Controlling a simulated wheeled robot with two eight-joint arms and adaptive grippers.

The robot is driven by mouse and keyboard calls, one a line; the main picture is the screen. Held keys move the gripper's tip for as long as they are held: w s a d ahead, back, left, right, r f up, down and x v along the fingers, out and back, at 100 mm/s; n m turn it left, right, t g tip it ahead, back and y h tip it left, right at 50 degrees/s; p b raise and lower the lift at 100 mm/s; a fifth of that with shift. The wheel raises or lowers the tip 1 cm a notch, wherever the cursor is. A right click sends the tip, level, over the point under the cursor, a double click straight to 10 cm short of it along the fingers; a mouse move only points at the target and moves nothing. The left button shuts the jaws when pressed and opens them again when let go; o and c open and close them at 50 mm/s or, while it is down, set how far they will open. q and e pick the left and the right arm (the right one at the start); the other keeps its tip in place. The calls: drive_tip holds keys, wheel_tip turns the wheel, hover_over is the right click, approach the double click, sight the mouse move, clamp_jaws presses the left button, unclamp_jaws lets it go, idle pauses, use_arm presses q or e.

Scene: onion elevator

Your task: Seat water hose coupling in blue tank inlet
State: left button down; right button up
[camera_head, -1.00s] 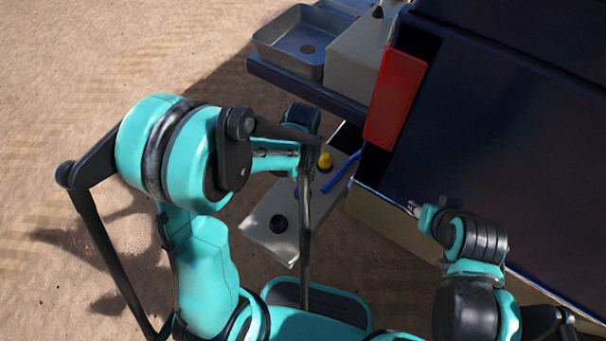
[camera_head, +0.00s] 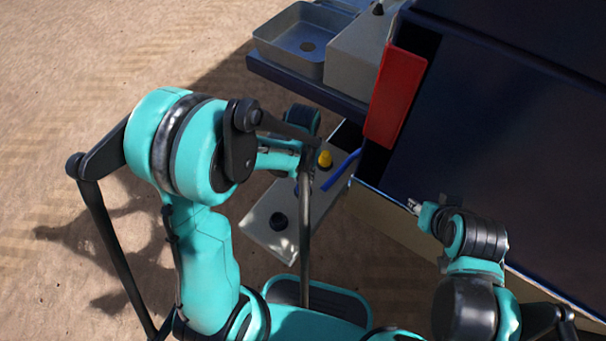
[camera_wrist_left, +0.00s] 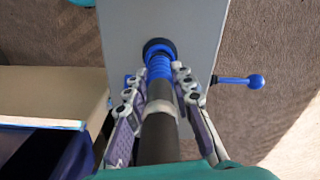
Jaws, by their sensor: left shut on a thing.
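My left gripper (camera_wrist_left: 160,76) is shut on the hose coupling (camera_wrist_left: 159,68), which is blue and ribbed at its far end. A dark hose (camera_wrist_left: 158,140) with a grey collar runs back from it between the fingers. The coupling's tip meets a black ring (camera_wrist_left: 158,45) on a grey panel (camera_wrist_left: 200,30); I cannot tell how deep it sits, and the inlet's inside is hidden. In the head view, the left gripper (camera_head: 304,158) is over the grey box (camera_head: 262,235), with the hose (camera_head: 305,225) hanging down. My right gripper (camera_head: 413,207) is far from it; its fingers are too small to read.
A blue lever (camera_wrist_left: 240,82) sticks out beside the panel. A yellow cap (camera_head: 325,159) and a black cap (camera_head: 278,222) are on the box. A red panel (camera_head: 395,97) and large dark machine (camera_head: 490,130) stand at right. A grey basin (camera_head: 292,40) is behind. Sandy ground is open at left.

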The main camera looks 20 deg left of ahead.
use_arm(q)
drive_tip(key=shift+f, duration=0.35)
idle(0.3)
drive_tip(key=c, duration=1.2)
unclamp_jaws()
wheel_tip(320, 180, up, 12)
drive_tip(key=shift+r, duration=0.1)
drive_tip(key=s+a+r+t, duration=0.1)
drive_tip(key=s+t, duration=0.1)
drive_tip(key=s, duration=0.1)
drive_tip(key=s+a+r+t, duration=0.2)
drive_tip(key=s, duration=0.2)
drive_tip(key=s+a+r+n+t, duration=0.1)
drive_tip(key=s+r+t, duration=0.1)
drive_tip(key=s+t, duration=0.1)
drive_tip(key=shift+s+a, duration=0.15)
drive_tip(key=shift+a, duration=0.2)
